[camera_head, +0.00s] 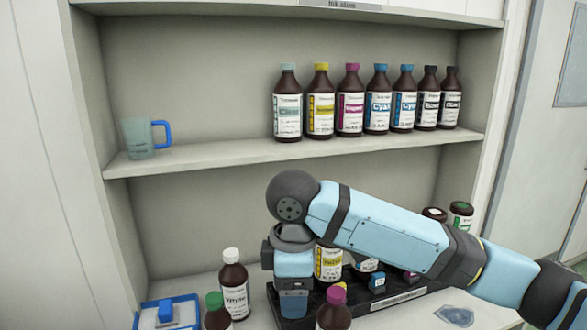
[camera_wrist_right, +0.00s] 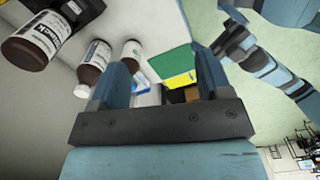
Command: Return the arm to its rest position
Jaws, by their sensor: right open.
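My right arm crosses the head view from the right edge, with its elbow bent in front of the lower shelf.
Several brown ink bottles (camera_head: 350,102) and a clear blue-handled mug (camera_head: 147,139) stand on the upper shelf (camera_head: 220,156). A green-capped bottle (camera_head: 216,314) and a magenta-capped bottle (camera_head: 335,310) stand in front.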

